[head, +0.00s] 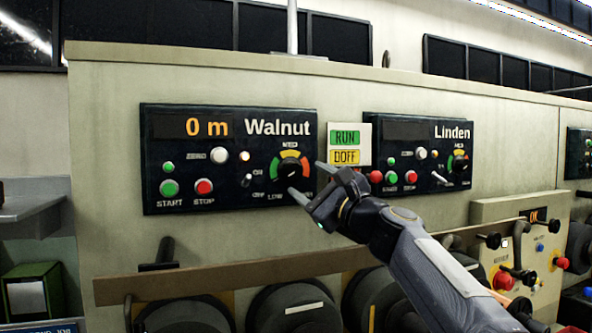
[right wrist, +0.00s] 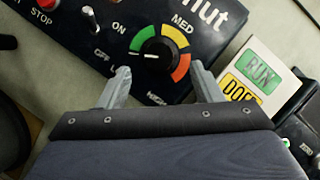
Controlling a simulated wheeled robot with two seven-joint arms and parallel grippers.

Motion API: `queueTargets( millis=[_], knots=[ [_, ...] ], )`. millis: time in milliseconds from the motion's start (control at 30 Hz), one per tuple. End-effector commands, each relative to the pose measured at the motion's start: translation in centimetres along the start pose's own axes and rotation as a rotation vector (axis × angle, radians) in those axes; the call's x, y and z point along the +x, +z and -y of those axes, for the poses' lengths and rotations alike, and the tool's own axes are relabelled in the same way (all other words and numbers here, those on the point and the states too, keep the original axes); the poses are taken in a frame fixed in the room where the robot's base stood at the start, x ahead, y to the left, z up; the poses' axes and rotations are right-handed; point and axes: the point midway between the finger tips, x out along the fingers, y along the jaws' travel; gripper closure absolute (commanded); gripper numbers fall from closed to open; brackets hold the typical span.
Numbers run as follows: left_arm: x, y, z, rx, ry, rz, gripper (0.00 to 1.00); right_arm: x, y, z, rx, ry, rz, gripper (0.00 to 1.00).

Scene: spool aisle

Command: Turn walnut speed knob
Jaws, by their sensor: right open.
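The Walnut panel (head: 230,185) is a dark box on the wall with a "0 m" display. Its black speed knob (head: 290,168) sits inside a green, yellow and red arc; in the right wrist view the knob (right wrist: 157,54) has a white mark pointing left, toward the green side. My right gripper (head: 306,180) is open in front of the dial's lower right. In the right wrist view its fingers (right wrist: 160,72) stand apart, one on each side below the knob, with nothing between them. I cannot tell whether a fingertip touches the panel. My left gripper is not in view.
A RUN/DOFF sign (head: 348,145) hangs right of the panel, and the similar Linden panel (head: 405,130) is beyond it. The Walnut on/off toggle (head: 247,181) is close to the knob's left. A wooden rail (head: 200,281) and dark spools (head: 290,306) lie below.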

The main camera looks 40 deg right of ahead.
Motion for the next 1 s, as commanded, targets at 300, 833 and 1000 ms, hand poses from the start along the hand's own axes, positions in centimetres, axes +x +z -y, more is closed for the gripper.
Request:
queueTargets(
  millis=[300, 833, 1000],
  knots=[
    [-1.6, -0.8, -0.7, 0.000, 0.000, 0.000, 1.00, 4.2, 0.1, 0.1, 0.001, 0.001, 0.000, 0.41],
    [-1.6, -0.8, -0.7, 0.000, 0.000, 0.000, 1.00, 4.5, 0.0, -0.1, 0.000, 0.001, 0.000, 0.67],
    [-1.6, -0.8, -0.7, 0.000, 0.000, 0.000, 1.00, 4.5, 0.0, -0.1, 0.000, 0.001, 0.000, 0.85]
  ],
)
